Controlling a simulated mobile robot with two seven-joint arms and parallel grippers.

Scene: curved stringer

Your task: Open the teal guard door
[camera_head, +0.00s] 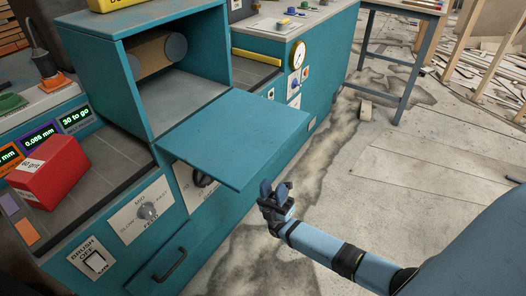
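The teal guard door (237,137) is a flat panel that stands out nearly level from the lower front of the teal machine housing (104,92). The housing's opening is uncovered and shows a tan roller (155,55) inside. My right gripper (274,188) is just beyond and below the door's front right corner, over the floor. Its dark fingers point up toward the door edge, and a small gap appears between them. It seems to hold nothing. I cannot tell whether it touches the door. My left gripper is not in the picture.
A red grit box (48,172) sits on the machine bed at left. A feed knob (148,211) and a drawer handle (170,264) are on the front below. A metal-legged table (408,62) stands behind at right.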

